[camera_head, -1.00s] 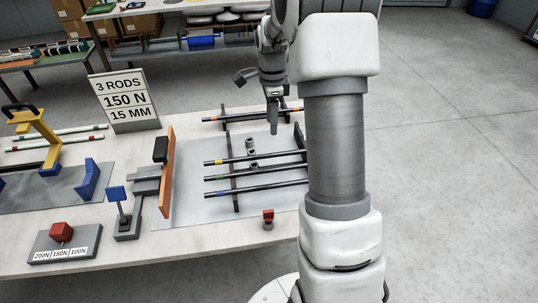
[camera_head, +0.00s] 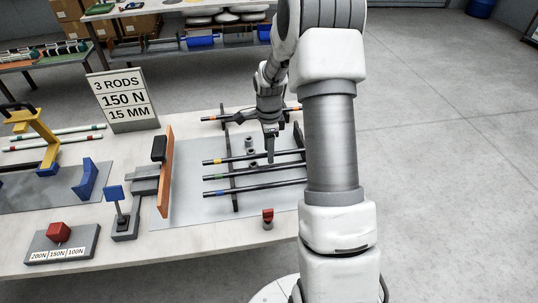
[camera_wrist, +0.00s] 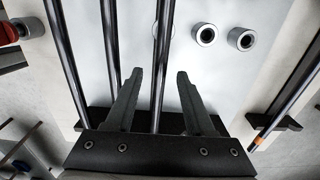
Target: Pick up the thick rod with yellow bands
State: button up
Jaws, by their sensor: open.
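The thick dark rod with yellow bands (camera_head: 238,159) lies across two dark support bars on the table, with a yellow band at its left end. My gripper (camera_head: 270,158) points down over the right half of this rod. In the wrist view my gripper (camera_wrist: 158,76) is open, and a rod (camera_wrist: 163,40), by its position the yellow-banded one, runs between its two fingers. Its bands do not show there. I cannot tell how far above it the fingertips are.
Parallel rods with green (camera_head: 240,174) and blue (camera_head: 240,188) bands lie nearer; an orange-banded rod (camera_head: 220,117) lies behind. Small grey rings (camera_wrist: 204,34) sit between the supports. A red-topped cylinder (camera_head: 267,217) stands in front. An orange plate (camera_head: 166,175) rises at left.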

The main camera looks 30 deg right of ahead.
grip_shut()
jog(key=shift+r, duration=0.15)
